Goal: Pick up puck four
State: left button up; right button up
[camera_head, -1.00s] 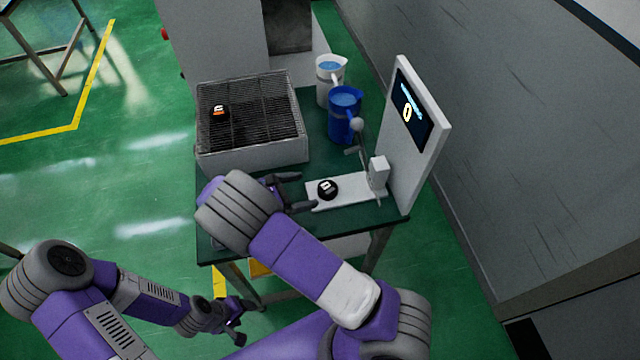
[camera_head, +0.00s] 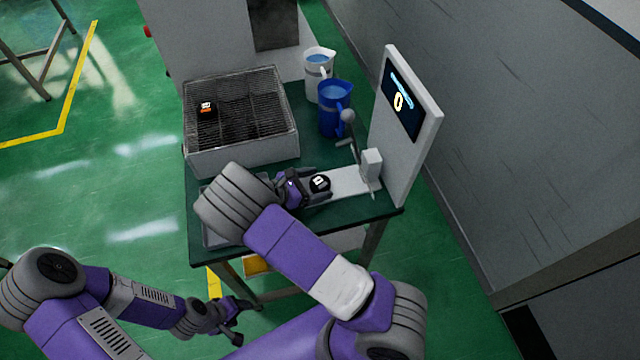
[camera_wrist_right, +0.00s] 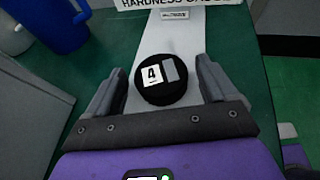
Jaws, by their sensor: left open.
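Puck four, a black round puck with a white label marked 4 (camera_wrist_right: 152,76), lies on the white plate of the hardness gauge (camera_head: 352,183). It also shows in the head view (camera_head: 319,183). My right gripper (camera_wrist_right: 160,70) is open with one finger on each side of the puck. Gaps show between the puck and both fingers. In the head view my right gripper (camera_head: 322,185) reaches over the plate from the left. My left gripper (camera_head: 236,320) is open and empty, low in front of the table.
A white jug (camera_head: 318,72) and a blue jug (camera_head: 334,112) stand behind the plate. The gauge's upright panel with a screen (camera_head: 425,140) stands at the right.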

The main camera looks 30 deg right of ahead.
jog(key=c, duration=1.1)
jog(key=shift+o, duration=0.2)
jog(key=shift+r, duration=0.1)
